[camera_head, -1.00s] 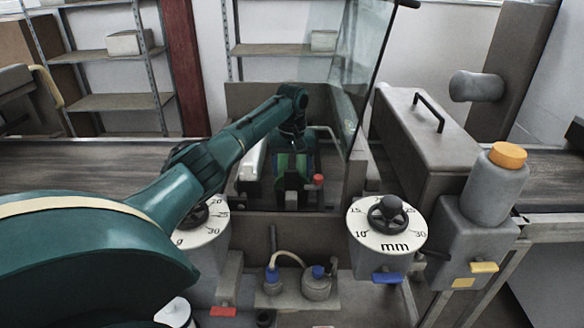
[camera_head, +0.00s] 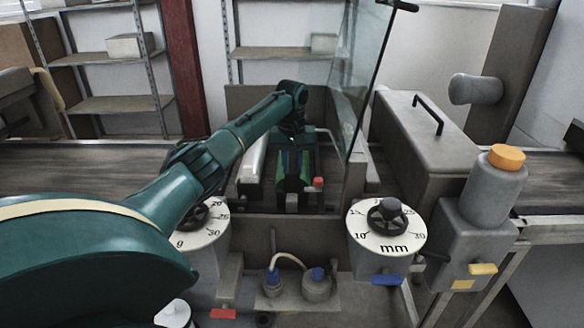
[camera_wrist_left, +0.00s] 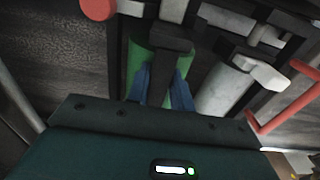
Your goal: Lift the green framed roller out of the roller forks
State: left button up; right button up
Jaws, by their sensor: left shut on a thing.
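The green framed roller (camera_wrist_left: 140,58) shows in the left wrist view as green surfaces on both sides of a dark bar (camera_wrist_left: 170,45). My left gripper (camera_wrist_left: 163,90) has its blue fingers on either side of that bar and is shut on it. In the head view my left gripper (camera_head: 294,158) reaches down into the machine bay, with slivers of the green roller (camera_head: 280,176) beside it. The dark supports around it look like the roller forks; how far the roller sits in them is hidden. My right gripper is not in view.
A pale roller (camera_head: 252,160) lies left of the green one. A red knob (camera_head: 319,181) is close on the right. A tilted glass panel (camera_head: 362,75) stands to the right of my arm. Two dials (camera_head: 360,240) (camera_head: 188,240) flank the front.

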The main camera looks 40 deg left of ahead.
pick_arm(q)
jog(key=shift+s+f, duration=0.1)
jog(key=shift+f, duration=0.15)
grip_shut()
jog(key=shift+w+a+r, duration=0.15)
jog(key=shift+w+r, duration=0.05)
jog(key=shift+r, duration=0.6)
jog(key=shift+w+a+r, duration=0.1)
jog(key=shift+w+r, duration=0.1)
jog(key=shift+r, duration=1.25)
jog(key=shift+s+d+r, duration=0.1)
jog(key=shift+s+r, duration=0.15)
jog(key=shift+r, duration=0.4)
jog(key=shift+w, duration=0.1)
jog(key=shift+r, duration=0.5)
jog(key=shift+d+r, duration=0.1)
jog(key=shift+r, duration=0.05)
